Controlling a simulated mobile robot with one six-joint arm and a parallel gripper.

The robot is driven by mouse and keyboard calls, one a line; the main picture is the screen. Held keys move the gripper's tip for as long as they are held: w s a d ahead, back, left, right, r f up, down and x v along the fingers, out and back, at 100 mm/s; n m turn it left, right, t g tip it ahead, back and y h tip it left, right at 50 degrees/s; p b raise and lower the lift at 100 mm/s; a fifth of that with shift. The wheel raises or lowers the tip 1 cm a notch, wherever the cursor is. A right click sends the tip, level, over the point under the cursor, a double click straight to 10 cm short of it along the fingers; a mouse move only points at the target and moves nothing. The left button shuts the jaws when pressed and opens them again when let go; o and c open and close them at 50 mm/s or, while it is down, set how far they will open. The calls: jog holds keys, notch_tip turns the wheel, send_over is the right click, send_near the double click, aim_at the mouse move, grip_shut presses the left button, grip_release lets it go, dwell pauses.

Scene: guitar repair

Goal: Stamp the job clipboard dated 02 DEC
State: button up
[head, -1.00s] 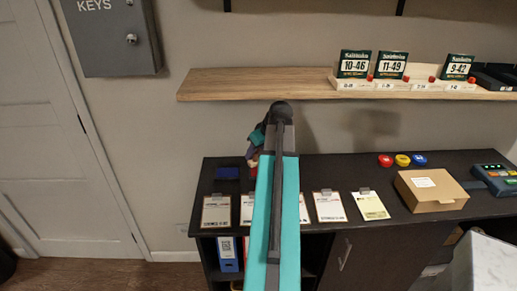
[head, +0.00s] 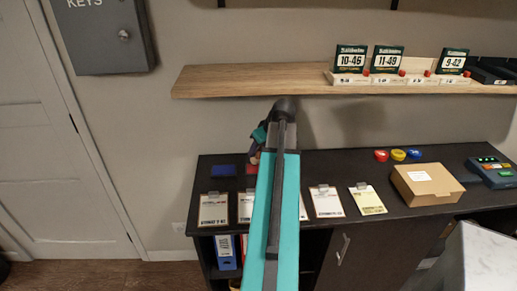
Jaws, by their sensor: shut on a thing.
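Several job clipboards lie in a row along the front of the dark counter. Two are left of my arm, a brown one (head: 213,210) and another beside it (head: 246,207). Right of my arm are a white-sheeted one (head: 326,203) and a yellowish one (head: 368,202); another is partly hidden behind the arm. Their dates are too small to read. My gripper (head: 254,154) is above the back of the counter, mostly hidden by my arm. It is shut on a small reddish thing, probably the stamp, only partly visible. A flat blue pad (head: 223,171) lies left of it.
A wooden shelf (head: 230,84) with string packs (head: 351,59) runs above the counter. A cardboard box (head: 426,185), a card terminal (head: 492,172) and red, yellow and blue round items (head: 398,155) occupy the counter's right. A grey key cabinet (head: 102,32) hangs left.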

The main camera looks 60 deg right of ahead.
aim_at(258, 154)
jog(key=shift+f+b, duration=0.55)
jog(key=shift+f, duration=0.55)
jog(key=shift+f, duration=0.5)
dwell(1.3)
jog(key=shift+r+p, duration=1.45)
jog(key=shift+r, duration=1.35)
jog(key=shift+w+d+r+p, duration=0.15)
jog(key=shift+r+p, duration=0.15)
jog(key=shift+r, duration=0.25)
jog(key=shift+d+r+p, duration=0.1)
jog(key=shift+r+p, duration=0.2)
jog(key=shift+r, duration=0.3)
notch_tip(258, 154, down, 3)
jog(key=b, duration=0.3)
jog(key=shift+a+f, duration=0.2)
jog(key=shift+f, duration=0.1)
